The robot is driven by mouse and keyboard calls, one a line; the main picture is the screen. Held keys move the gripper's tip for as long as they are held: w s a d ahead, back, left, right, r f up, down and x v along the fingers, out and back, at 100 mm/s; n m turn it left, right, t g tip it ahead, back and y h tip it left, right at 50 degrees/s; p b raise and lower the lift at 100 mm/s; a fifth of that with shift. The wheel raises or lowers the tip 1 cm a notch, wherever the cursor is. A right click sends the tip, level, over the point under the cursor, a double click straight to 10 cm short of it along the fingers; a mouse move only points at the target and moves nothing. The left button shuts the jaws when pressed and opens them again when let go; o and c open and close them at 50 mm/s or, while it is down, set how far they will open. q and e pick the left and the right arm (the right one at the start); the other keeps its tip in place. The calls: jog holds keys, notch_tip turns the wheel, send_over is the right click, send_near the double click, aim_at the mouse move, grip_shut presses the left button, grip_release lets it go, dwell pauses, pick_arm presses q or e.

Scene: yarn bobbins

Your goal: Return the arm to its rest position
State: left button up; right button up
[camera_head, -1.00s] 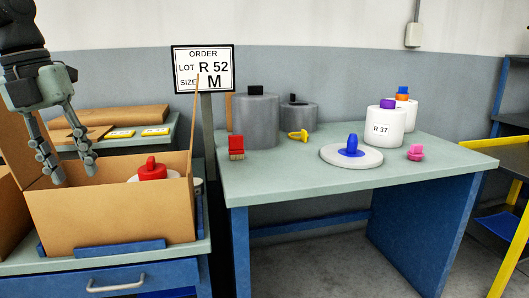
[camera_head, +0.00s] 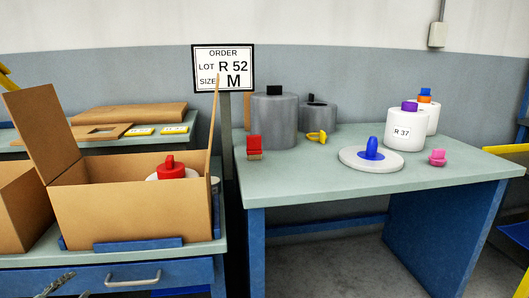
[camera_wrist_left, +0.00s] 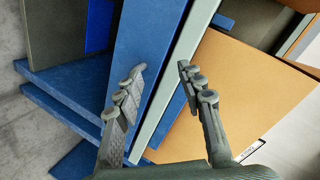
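My left gripper (camera_wrist_left: 161,76) is open and empty in the left wrist view, its two fingers spread apart with nothing between them. In the head view only the tips of the left gripper's fingers (camera_head: 66,286) show at the bottom left edge, in front of the blue drawer bench. The open cardboard box (camera_head: 130,215) stands on the left bench, above and behind the fingertips. A white bobbin with a red top (camera_head: 170,168) sits inside the box, its lower part hidden by the front wall. My right gripper is in neither view.
The left bench has a blue drawer with a metal handle (camera_head: 134,281) close to the fingers. The right table (camera_head: 310,188) holds grey bobbins (camera_head: 274,122), white bobbins (camera_head: 404,134) and a white disc with a blue knob (camera_head: 371,150). Bare floor lies below it.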

pick_arm(q)
jog(key=s+d+f+n+g+y, duration=0.1)
jog(key=s+d+f+n+g, duration=0.25)
jog(key=s+f, duration=0.3)
jog(key=s+d+f+n+g, duration=0.25)
jog(key=s+d+f, duration=0.25)
jog(key=f, duration=0.3)
jog(key=s+d+f+n+g+h, duration=0.1)
jog(key=s+d+f+g, duration=0.3)
jog(key=s+d, duration=0.5)
jog(key=d+f+h, duration=0.1)
jog(key=d+f, duration=0.1)
jog(key=d, duration=0.2)
jog(key=shift+s+f, duration=0.2)
jog(key=shift+s, duration=0.15)
